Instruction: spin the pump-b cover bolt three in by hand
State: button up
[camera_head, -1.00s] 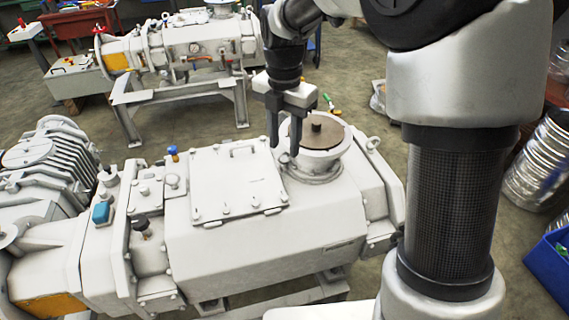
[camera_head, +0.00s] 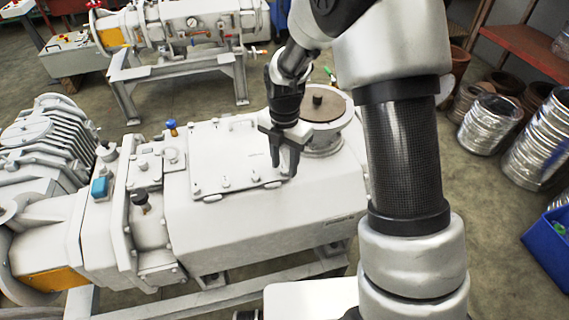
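The near vacuum pump (camera_head: 265,220) is a large white housing. A flat square cover (camera_head: 215,160) lies on its top. Bolt heads stand along the cover's front edge, such as one at the middle (camera_head: 226,182). My gripper (camera_head: 284,170) points down over the cover's front right corner, with its dark fingertips close to the corner bolt. The fingers partly overlap in this view, so the gap between them and any contact with the bolt are unclear. Which bolt is number three is not readable.
A round flange with a brown disc and knob (camera_head: 317,103) stands right behind my gripper. A blue-capped fitting (camera_head: 172,127) rises left of the cover. A second white pump (camera_head: 190,30) stands behind on a frame. Silver ducts (camera_head: 490,122) and a blue bin (camera_head: 548,250) are at right.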

jog(key=shift+f, duration=0.15)
jog(key=shift+c, duration=0.4)
grip_shut()
jog(key=shift+m, duration=0.3)
